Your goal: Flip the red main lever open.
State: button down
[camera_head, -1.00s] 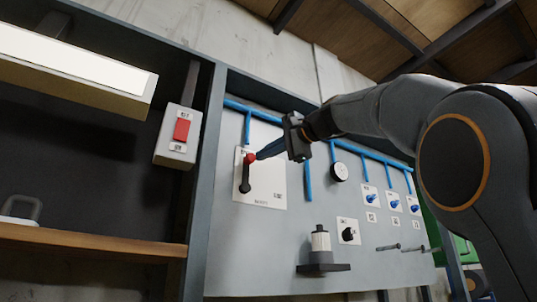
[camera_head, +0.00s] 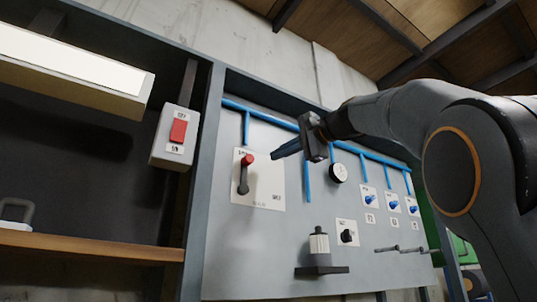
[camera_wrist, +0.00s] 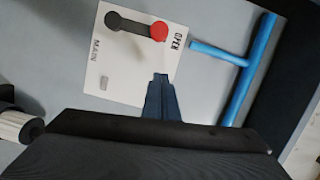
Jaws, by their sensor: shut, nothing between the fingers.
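The main lever (camera_head: 243,175) is a dark bar with a red knob (camera_head: 248,158), on a white plate (camera_head: 264,196) on the grey panel. In the head view the knob is at the top of the bar. In the wrist view the red knob (camera_wrist: 159,31) lies at the end of the bar near the word OPEN on the plate (camera_wrist: 130,80). My gripper (camera_head: 287,150) is shut and empty, to the right of the knob and apart from it. In the wrist view its closed fingertips (camera_wrist: 161,80) point toward the plate, below the knob.
Blue pipes (camera_head: 308,178) run along the panel close to my gripper. A round gauge (camera_head: 338,173), a black knob (camera_head: 347,236) and small blue valves (camera_head: 393,205) are to the right. A box with a red switch (camera_head: 178,131) hangs at left. A canister (camera_head: 319,243) stands on a small shelf.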

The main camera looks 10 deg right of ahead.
jog(key=b+v, duration=0.2)
jog(key=v, duration=0.6)
jog(key=shift+s, duration=0.35)
